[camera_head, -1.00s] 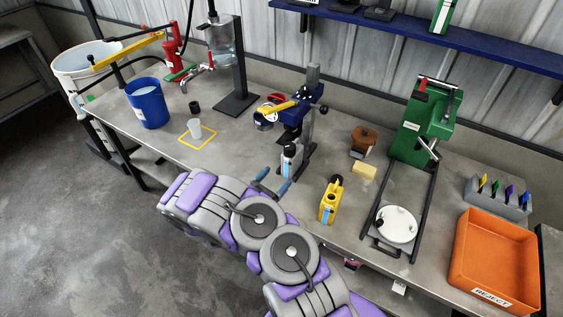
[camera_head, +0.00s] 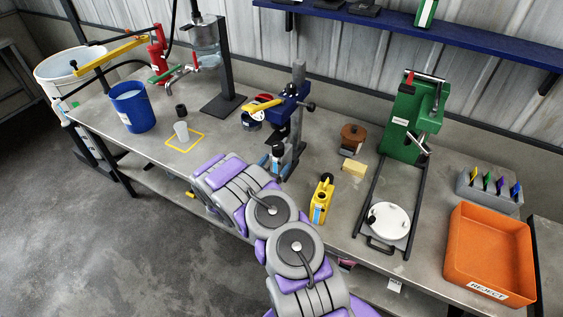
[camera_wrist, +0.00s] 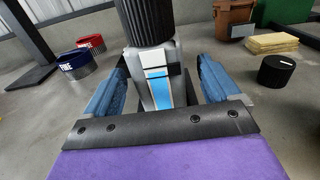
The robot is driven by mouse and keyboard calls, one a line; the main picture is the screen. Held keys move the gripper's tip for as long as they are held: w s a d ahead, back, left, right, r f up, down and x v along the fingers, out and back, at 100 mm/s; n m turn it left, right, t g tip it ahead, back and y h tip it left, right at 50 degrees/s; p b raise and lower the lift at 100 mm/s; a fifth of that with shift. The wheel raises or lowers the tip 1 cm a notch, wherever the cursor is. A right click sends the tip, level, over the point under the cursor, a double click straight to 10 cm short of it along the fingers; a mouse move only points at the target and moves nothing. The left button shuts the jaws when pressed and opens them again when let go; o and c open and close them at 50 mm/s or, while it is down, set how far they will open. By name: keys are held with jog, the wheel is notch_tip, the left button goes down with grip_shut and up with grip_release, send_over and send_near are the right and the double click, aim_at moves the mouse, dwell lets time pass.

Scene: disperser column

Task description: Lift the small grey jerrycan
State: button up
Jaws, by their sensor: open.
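The small grey jerrycan (camera_head: 277,153) stands upright on the bench in front of the blue press stand, with a black cap and a white and blue label. In the wrist view the jerrycan (camera_wrist: 157,82) is close, its label facing me and its ribbed black cap at the top. My gripper (camera_wrist: 158,85) is open, with one blue finger on each side of the jerrycan's body. Small gaps seem to show beside it; contact is hard to tell. In the head view my gripper (camera_head: 274,168) is at the jerrycan, partly hiding its lower part.
A yellow jerrycan (camera_head: 321,202) stands to the right; its black cap (camera_wrist: 276,71) shows in the wrist view. The press stand (camera_head: 296,115) is close behind. A sponge (camera_head: 354,168), a brown pot (camera_head: 353,138) and an orange reject tray (camera_head: 488,250) lie farther right. Bench is clearer on the left.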

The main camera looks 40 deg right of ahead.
jog(key=shift+b+x, duration=0.65)
jog(key=shift+x, duration=2.05)
jog(key=shift+a, duration=0.25)
jog(key=c, duration=0.5)
grip_shut()
